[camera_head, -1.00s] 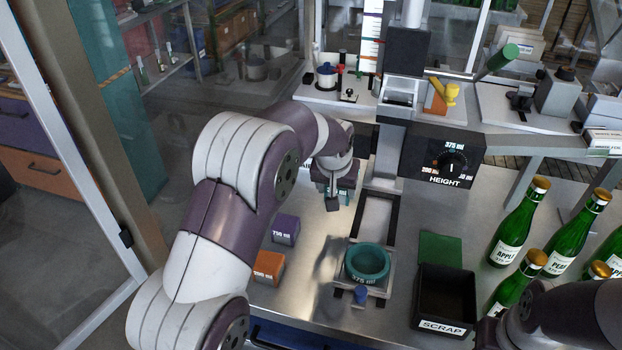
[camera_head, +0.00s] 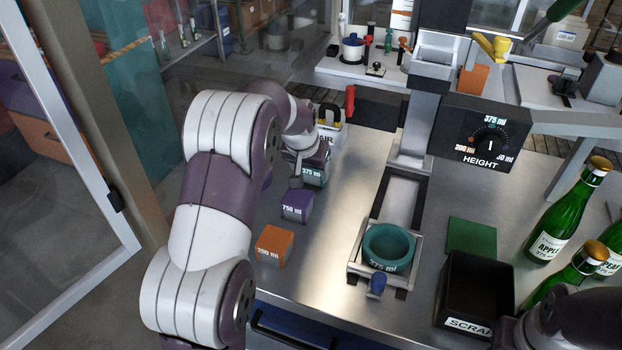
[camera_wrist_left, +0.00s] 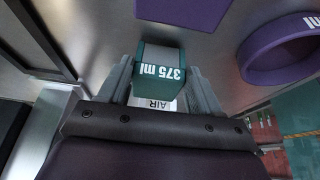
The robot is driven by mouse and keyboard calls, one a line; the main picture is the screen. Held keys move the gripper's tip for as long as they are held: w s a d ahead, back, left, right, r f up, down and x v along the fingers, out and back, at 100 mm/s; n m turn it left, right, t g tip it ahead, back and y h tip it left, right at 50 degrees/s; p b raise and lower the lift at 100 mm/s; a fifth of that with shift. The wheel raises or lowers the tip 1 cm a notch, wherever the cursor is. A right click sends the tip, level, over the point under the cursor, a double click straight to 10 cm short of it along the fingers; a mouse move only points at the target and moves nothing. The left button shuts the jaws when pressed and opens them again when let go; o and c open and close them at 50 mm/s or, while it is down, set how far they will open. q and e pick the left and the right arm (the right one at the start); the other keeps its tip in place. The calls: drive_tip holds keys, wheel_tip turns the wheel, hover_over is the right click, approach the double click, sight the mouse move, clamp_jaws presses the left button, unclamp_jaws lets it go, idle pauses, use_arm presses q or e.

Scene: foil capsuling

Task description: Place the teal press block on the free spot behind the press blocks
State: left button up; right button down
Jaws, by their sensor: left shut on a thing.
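The teal press block (camera_head: 314,178), marked 375 ml, is in my left gripper (camera_head: 311,168), just behind the purple press block. In the left wrist view the teal block (camera_wrist_left: 160,65) sits between the two fingers, which are shut on it. I cannot tell whether its underside touches the table. The purple press block (camera_head: 297,207), marked 750 ml, and the orange press block (camera_head: 274,246) stand in a row toward the front. The purple block also shows in the left wrist view (camera_wrist_left: 185,10). The spot under the teal block is hidden. My right gripper is out of view.
A teal ring (camera_head: 388,246) sits in the press holder right of the blocks. An AIR sign (camera_head: 328,137) stands behind the gripper. A purple ring (camera_wrist_left: 280,52) shows in the wrist view. The scrap bin (camera_head: 473,298) and green bottles (camera_head: 556,222) are at right.

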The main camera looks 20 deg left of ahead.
use_arm(q)
drive_tip(key=shift+w+f, duration=0.1)
drive_tip(key=shift+f, duration=0.1)
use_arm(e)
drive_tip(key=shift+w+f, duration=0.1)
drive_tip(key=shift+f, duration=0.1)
use_arm(q)
drive_tip(key=shift+w+f, duration=0.15)
drive_tip(key=shift+w, duration=0.05)
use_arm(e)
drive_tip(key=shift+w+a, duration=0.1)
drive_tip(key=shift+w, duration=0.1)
use_arm(q)
drive_tip(key=o, duration=0.8)
drive_tip(key=shift+c, duration=0.2)
drive_tip(key=o, duration=0.4)
drive_tip(key=shift+s, duration=0.15)
drive_tip(key=shift+c, duration=0.2)
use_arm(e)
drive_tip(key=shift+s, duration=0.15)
use_arm(q)
drive_tip(key=shift+p, duration=0.3)
